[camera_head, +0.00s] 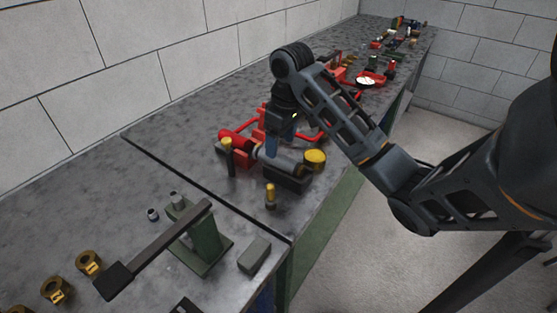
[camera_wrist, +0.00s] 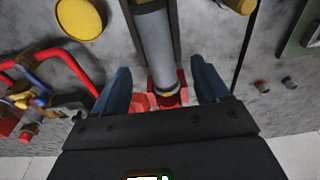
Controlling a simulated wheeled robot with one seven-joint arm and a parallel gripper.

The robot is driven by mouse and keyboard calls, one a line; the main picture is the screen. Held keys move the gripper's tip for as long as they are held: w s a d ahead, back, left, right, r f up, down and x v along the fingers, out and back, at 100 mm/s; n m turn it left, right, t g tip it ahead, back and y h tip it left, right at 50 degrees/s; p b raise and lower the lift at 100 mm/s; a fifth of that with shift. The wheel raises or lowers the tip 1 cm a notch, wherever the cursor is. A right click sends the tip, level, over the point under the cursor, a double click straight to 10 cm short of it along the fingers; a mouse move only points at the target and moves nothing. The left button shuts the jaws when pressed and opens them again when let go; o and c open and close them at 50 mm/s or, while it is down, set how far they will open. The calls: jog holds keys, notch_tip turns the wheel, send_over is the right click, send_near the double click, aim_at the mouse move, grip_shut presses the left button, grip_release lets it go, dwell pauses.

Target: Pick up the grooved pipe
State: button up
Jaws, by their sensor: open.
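The grooved pipe is likely the grey cylinder (camera_head: 283,161) lying level on a dark block or cradle on the bench. In the wrist view the grey pipe (camera_wrist: 153,45) runs down the middle between dark rails. A brass-coloured ring and a red part (camera_wrist: 168,97) show at its near end. My gripper (camera_head: 279,141) points down over the pipe. In the wrist view my gripper's blue fingers (camera_wrist: 162,85) are spread wide, one on each side of the pipe's line. I cannot tell how far the fingertips are above it. Part of the pipe is hidden behind a finger in the head view.
Red piping (camera_head: 310,137) stands behind. A small brass-topped piece (camera_head: 270,195) is in front. A green stand with a dark bar (camera_head: 203,240) and brass rings (camera_head: 88,262) are nearer. A wall borders the bench's left.

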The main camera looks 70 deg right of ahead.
aim_at(279, 156)
jog(key=shift+w+d+f+b, duration=0.15)
jog(key=shift+f+b, duration=0.45)
jog(key=shift+f, duration=0.7)
jog(key=shift+w+a+f+b, duration=0.1)
jog(key=shift+f+b, duration=0.5)
jog(key=shift+f, duration=0.65)
grip_shut()
jog(key=shift+d, duration=0.1)
